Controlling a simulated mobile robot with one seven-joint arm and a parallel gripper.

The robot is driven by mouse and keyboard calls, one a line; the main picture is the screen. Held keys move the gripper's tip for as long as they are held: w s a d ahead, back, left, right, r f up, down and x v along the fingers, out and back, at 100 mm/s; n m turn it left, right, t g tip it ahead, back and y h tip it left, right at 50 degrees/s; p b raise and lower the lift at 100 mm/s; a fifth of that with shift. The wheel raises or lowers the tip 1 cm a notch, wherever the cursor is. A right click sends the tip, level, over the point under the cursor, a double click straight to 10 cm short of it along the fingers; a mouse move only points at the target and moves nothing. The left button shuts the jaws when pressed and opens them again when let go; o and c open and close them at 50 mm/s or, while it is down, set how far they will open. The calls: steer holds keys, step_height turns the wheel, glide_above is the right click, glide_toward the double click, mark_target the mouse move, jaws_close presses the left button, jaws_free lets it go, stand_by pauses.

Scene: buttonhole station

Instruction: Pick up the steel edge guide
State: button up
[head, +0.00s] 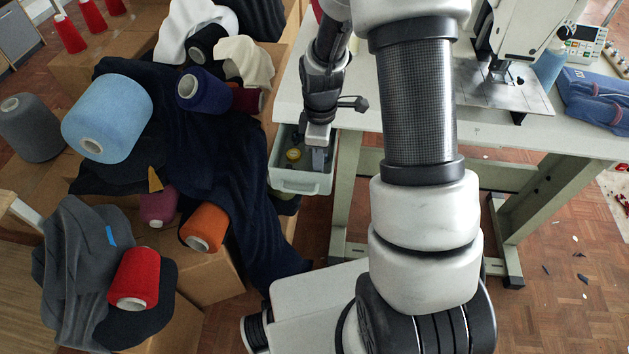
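My gripper (318,155) points down into an open pale green drawer (301,186) under the left end of the sewing table. Its lower part shows as a small grey shape inside the drawer, and the fingertips are too small to tell apart. I cannot make out the steel edge guide. It may be hidden in the drawer by the gripper or the drawer walls. A small yellow round item (293,154) lies in the drawer to the left of my gripper.
The white sewing table (480,127) carries a sewing machine (520,40) and a folded blue cloth (592,97). On the left, boxes hold dark cloth and several thread cones, including a light blue cone (107,117) and an orange cone (205,228). Scraps lie on the wooden floor (555,235).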

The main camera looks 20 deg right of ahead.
step_height(320, 180, down, 6)
steer(key=shift+r+b, duration=0.1)
steer(key=shift+b, duration=0.65)
jaws_close()
